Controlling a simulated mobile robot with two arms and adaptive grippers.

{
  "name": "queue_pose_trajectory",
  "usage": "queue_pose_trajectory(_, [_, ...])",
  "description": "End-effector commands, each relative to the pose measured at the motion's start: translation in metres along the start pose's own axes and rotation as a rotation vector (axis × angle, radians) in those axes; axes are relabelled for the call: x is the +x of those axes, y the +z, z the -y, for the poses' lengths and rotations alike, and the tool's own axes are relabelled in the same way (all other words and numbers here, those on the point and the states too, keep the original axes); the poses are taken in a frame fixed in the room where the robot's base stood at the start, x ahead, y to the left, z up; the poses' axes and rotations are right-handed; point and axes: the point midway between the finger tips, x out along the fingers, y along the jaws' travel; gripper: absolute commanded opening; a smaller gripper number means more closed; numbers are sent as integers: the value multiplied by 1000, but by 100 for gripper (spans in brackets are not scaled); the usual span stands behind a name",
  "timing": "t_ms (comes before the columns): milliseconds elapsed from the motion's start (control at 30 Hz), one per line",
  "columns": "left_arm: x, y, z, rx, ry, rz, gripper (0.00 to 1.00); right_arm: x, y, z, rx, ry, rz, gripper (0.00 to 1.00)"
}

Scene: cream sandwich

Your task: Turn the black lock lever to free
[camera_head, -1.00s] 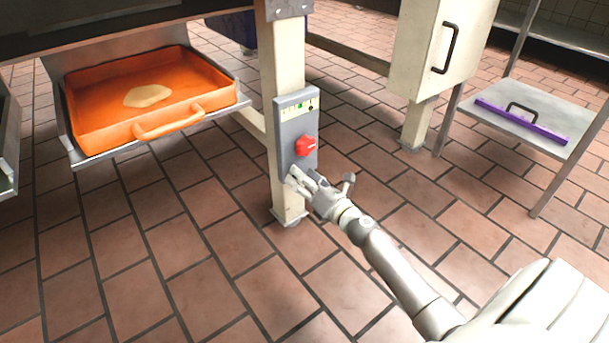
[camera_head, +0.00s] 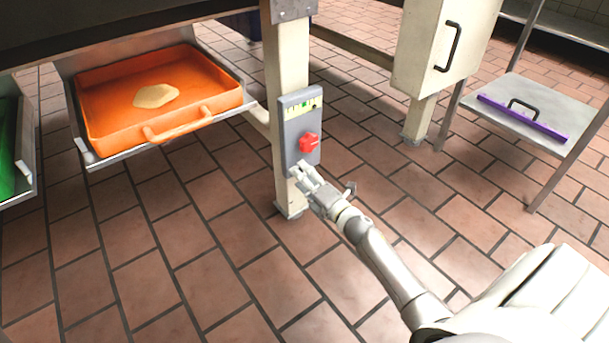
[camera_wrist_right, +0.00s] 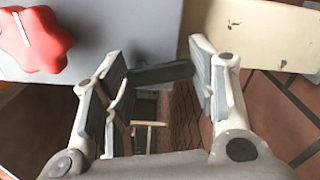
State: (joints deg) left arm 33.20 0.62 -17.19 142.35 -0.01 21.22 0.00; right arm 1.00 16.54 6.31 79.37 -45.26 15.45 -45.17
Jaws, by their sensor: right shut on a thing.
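The black lock lever (camera_wrist_right: 160,74) shows in the right wrist view as a dark bar lying between the two finger pads, below the grey control box. My right gripper (camera_wrist_right: 158,85) is shut on it. In the head view, my right gripper (camera_head: 303,174) is at the lower end of the grey control box (camera_head: 290,128), below the red knob (camera_head: 309,142). The fingers hide the lever there. The red knob also shows at the upper left of the right wrist view (camera_wrist_right: 35,40). My left gripper is not in view.
The box is mounted on a cream post (camera_head: 286,70). An orange tray (camera_head: 105,128) holding a pale blob stands to the left, with a green tray (camera_head: 6,150) at the left edge. A shelf with a purple bar (camera_head: 520,118) is at right. The floor in front is clear.

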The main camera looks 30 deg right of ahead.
Motion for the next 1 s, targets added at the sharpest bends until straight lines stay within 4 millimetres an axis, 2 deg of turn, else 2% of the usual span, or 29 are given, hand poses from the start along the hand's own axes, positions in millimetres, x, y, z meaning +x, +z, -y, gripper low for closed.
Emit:
queue_pose_trajectory(467, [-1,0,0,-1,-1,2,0,-1,2,2,17,-6,5,29])
queue_pose_trajectory(500, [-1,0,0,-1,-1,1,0,-1,2,2,17,-6,5,54])
queue_pose_trajectory(667, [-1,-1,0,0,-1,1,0,0,1,2,16,-4,4,74])
queue_pose_trajectory(1000, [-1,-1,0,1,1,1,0,-1,0,1,16,-2,1,76])
